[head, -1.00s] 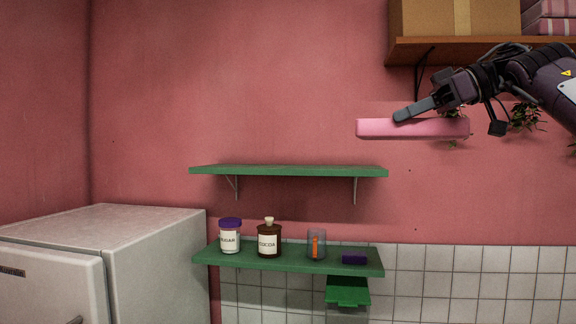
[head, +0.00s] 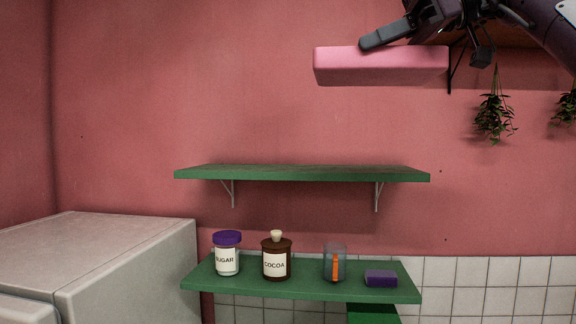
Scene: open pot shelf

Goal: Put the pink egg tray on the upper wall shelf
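The pink egg tray (head: 375,67) is held up in the air at the upper right of the head view, above the right half of the upper shelf in the picture. My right gripper (head: 385,38) is shut on its near side, with a dark finger lying across the top edge; the other finger is hidden. The upper wall shelf (head: 300,173) is a bare green board on two brackets, and a clear gap separates it from the tray. My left gripper is out of view.
The lower green shelf (head: 300,291) holds a sugar jar (head: 227,256), a cocoa jar (head: 276,260), a glass (head: 335,264) with something orange, and a purple sponge (head: 381,278). A white fridge (head: 130,262) stands left. Hanging plants (head: 494,118) are at the right.

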